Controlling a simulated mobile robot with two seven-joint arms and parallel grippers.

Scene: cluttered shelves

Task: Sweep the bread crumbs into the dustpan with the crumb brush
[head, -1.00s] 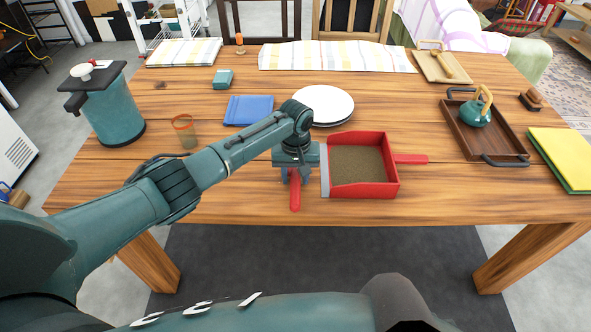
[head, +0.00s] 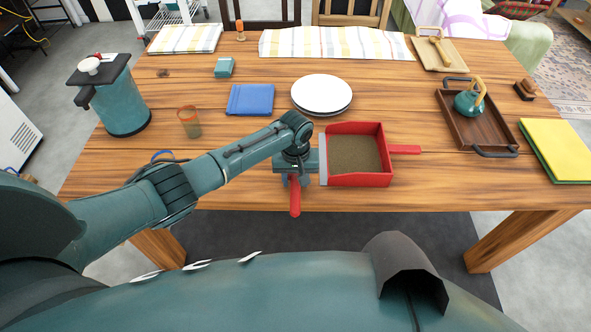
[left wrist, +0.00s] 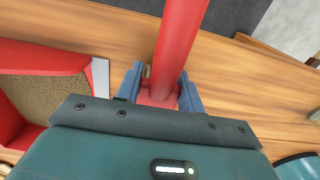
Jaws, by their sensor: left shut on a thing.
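My left gripper (head: 294,181) is shut on the red handle of the crumb brush (head: 295,201), near the table's front edge. In the left wrist view the red handle (left wrist: 181,45) stands between the blue fingers (left wrist: 160,92). The brush's bristles are hidden under the gripper. The red dustpan (head: 362,180) lies just right of the gripper, its grey lip facing the brush and its handle pointing right. Its inside looks brown and grainy; it also shows in the left wrist view (left wrist: 40,58). I cannot make out separate crumbs on the table. My right gripper is not in view.
White plates (head: 321,92) and a blue napkin (head: 250,99) lie behind the dustpan. A glass (head: 189,122) and a teal dispenser (head: 122,104) stand left. A wooden tray (head: 457,130) with a teal kettle (head: 468,104) is at right. The front strip right of the dustpan is clear.

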